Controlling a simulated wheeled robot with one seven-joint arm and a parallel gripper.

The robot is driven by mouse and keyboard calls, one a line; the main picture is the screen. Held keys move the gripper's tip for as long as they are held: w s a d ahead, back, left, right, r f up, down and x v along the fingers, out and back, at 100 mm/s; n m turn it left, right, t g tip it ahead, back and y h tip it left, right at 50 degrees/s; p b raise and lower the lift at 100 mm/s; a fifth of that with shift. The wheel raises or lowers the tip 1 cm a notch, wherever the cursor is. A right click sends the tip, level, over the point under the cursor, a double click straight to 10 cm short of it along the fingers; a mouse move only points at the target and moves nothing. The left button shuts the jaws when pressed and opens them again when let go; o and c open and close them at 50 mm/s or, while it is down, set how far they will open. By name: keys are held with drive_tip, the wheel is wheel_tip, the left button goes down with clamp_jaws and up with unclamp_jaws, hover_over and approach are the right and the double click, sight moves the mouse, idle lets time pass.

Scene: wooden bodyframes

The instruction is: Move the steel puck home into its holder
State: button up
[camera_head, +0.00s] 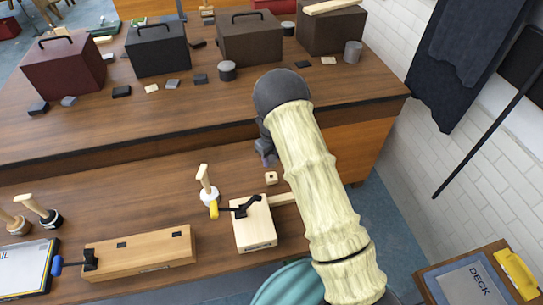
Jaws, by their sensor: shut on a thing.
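My gripper (267,158) points down over the front bench, at the far end of my arm. It looks shut, and what it holds is too small and too covered to identify. I cannot make out the steel puck for certain. A small pale wooden block (271,178) with a dark hole shows just below the fingers; I cannot tell whether they touch it. A pale wooden fixture (253,235) with a black clamp and yellow handle sits nearer, left of my arm. A longer wooden fixture (140,256) with a blue-handled clamp lies further left. I cannot tell which is the holder.
A wooden-handled tool (207,187) stands beside the yellow handle. More handled tools (42,212) stand at the left. Grey cylinders (227,70) (353,52), lidded boxes (157,47) and small blocks sit on the raised back bench. Bare bench lies left of my gripper.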

sight(271, 165)
drive_tip(key=shift+f+b, duration=1.3)
drive_tip(key=shift+f, duration=1.15)
drive_tip(key=shift+f+b, duration=0.85)
drive_tip(key=shift+f, duration=0.8)
drive_tip(key=o, duration=1.2)
wheel_tip(271, 165, up, 17)
drive_tip(key=b, duration=0.2)
drive_tip(key=shift+r+b, duration=0.2)
drive_tip(key=shift+b, duration=0.2)
idle(0.5)
